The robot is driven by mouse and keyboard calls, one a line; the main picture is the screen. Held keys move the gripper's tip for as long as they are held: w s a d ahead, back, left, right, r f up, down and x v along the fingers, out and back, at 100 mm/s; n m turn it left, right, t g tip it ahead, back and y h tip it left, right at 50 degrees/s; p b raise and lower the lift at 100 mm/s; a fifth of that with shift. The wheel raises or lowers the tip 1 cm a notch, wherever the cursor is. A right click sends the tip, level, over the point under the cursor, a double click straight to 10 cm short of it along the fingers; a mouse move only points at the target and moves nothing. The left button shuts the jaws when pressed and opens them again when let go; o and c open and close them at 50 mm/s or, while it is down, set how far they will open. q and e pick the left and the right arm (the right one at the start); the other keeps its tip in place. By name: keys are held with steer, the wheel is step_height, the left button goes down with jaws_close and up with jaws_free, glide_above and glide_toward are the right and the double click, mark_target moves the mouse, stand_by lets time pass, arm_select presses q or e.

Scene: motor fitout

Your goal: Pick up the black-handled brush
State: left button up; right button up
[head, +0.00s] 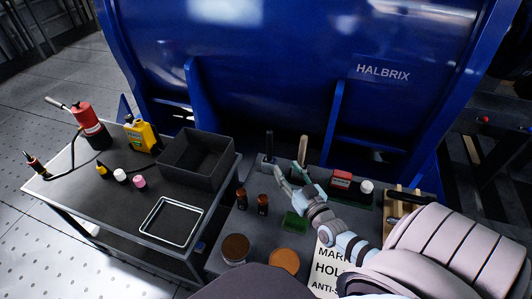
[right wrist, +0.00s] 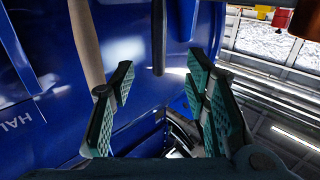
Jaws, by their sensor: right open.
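The black-handled brush (head: 269,143) stands upright at the back of the grey bench, and only its dark handle shows clearly. A wooden handle (head: 302,150) stands upright to its right. My right gripper (head: 287,174) is open and empty, just in front of the two handles. In the right wrist view the black handle (right wrist: 158,35) lies between the open green-padded fingers (right wrist: 160,85), near their tips, apart from both. The wooden handle (right wrist: 87,45) passes outside the left finger there. The bristles are hidden. My left gripper is not in view.
Two small brown bottles (head: 262,203), a green block (head: 296,222) and round brown lids (head: 284,261) stand near my right arm. A red-and-white box (head: 341,180) is to the right. The blue HALBRIX housing (head: 300,60) rises close behind. A black bin (head: 196,158) is left.

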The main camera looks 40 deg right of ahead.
mark_target(271, 145)
steer(key=w+d+b, duration=0.1)
steer(key=w, duration=0.3)
steer(key=w+b, duration=0.2)
steer(key=w, duration=0.2)
steer(key=w+d+r+b, duration=0.1)
steer(key=w+b, duration=0.1)
steer(key=w, duration=0.2)
steer(key=shift+w+d, duration=0.3)
steer(key=shift+w+r, duration=0.1)
steer(key=shift+w, duration=0.05)
steer(key=shift+r, duration=0.1)
steer(key=shift+c, duration=0.9)
jaws_close()
